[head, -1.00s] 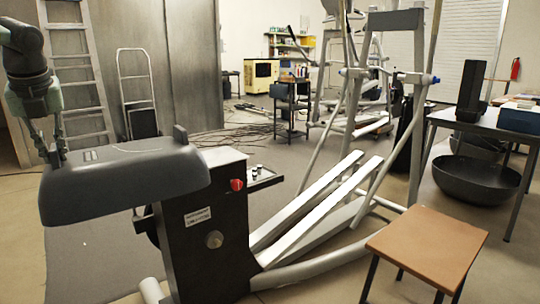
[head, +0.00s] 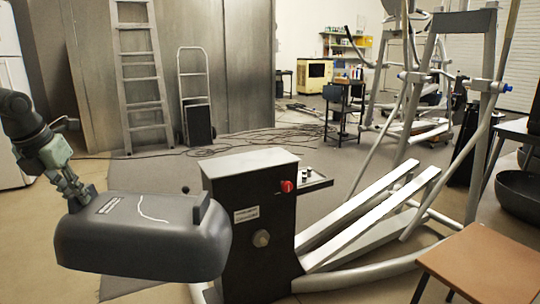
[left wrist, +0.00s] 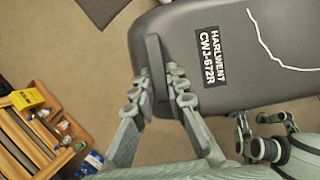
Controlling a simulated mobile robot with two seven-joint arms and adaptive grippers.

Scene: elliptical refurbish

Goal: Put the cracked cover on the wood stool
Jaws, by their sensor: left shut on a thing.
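The cracked cover (head: 140,240) is a dark grey rounded shell with a white crack line and a label on top. It is held up in front of the exercise machine's black housing and hides its left edge. My left gripper (head: 80,198) is shut on the cover's left end. In the left wrist view, its fingers (left wrist: 158,100) close on a raised tab of the cover (left wrist: 215,25). The wood stool (head: 490,260) has a bare brown seat and stands at the lower right, far from the cover. My right gripper is out of the head view; parts seemingly of it (left wrist: 258,128) show beside the cover in the left wrist view.
The elliptical machine (head: 250,215), with its pale rails (head: 370,215), stands between cover and stool. A ladder (head: 140,75) and a hand truck (head: 197,95) lean at the back wall. Cables (head: 255,142) lie on the floor. A dark bowl (head: 520,195) is at the right edge.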

